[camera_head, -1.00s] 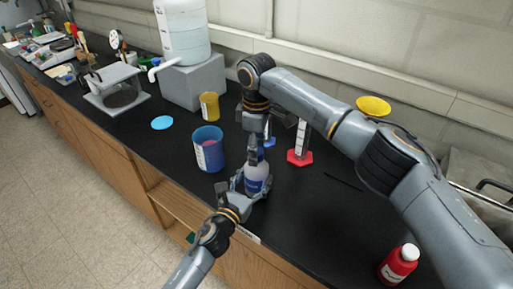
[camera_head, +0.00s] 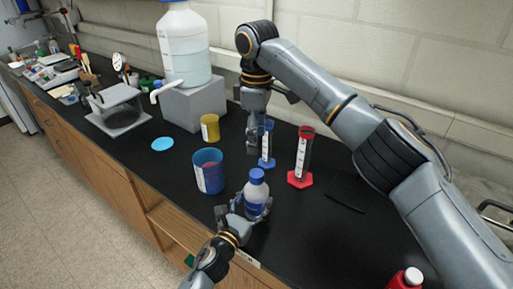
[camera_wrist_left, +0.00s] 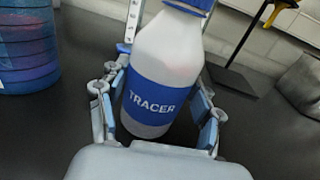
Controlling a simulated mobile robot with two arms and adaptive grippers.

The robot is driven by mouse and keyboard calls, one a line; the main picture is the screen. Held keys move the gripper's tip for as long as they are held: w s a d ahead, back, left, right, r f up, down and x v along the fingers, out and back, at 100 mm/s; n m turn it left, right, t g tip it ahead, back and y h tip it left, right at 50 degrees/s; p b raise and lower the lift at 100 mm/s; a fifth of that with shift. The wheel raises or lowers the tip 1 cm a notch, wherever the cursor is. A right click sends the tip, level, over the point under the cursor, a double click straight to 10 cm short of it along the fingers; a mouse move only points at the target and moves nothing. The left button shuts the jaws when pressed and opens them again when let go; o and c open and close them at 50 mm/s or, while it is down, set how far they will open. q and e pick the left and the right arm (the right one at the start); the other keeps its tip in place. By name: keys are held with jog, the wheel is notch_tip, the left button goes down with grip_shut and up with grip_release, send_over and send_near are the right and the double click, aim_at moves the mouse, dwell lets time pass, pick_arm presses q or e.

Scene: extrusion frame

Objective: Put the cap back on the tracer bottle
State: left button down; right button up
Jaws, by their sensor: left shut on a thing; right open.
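The tracer bottle (camera_head: 254,193) is a whitish bottle with a blue label, upright near the counter's front edge. Its label reads TRACER in the left wrist view (camera_wrist_left: 155,105). A blue cap (camera_head: 257,175) sits on its mouth; its lower part shows at the top edge of the left wrist view (camera_wrist_left: 190,4). Whether it is fully tightened I cannot tell. My left gripper (camera_head: 250,209) is shut around the bottle's lower body. My right gripper (camera_head: 255,146) is open and empty, pointing down behind and above the bottle, apart from the cap.
A blue cup (camera_head: 208,172) stands left of the bottle. A blue graduated cylinder (camera_head: 267,146) is close to my right gripper, and a red one (camera_head: 301,160) stands right. A yellow cup (camera_head: 210,128) and a red bottle (camera_head: 405,279) are farther off.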

dwell(0.3)
pick_arm(q)
jog(key=shift+c, duration=0.8)
grip_release()
jog(key=v, duration=1.2)
jog(key=shift+f, duration=0.1)
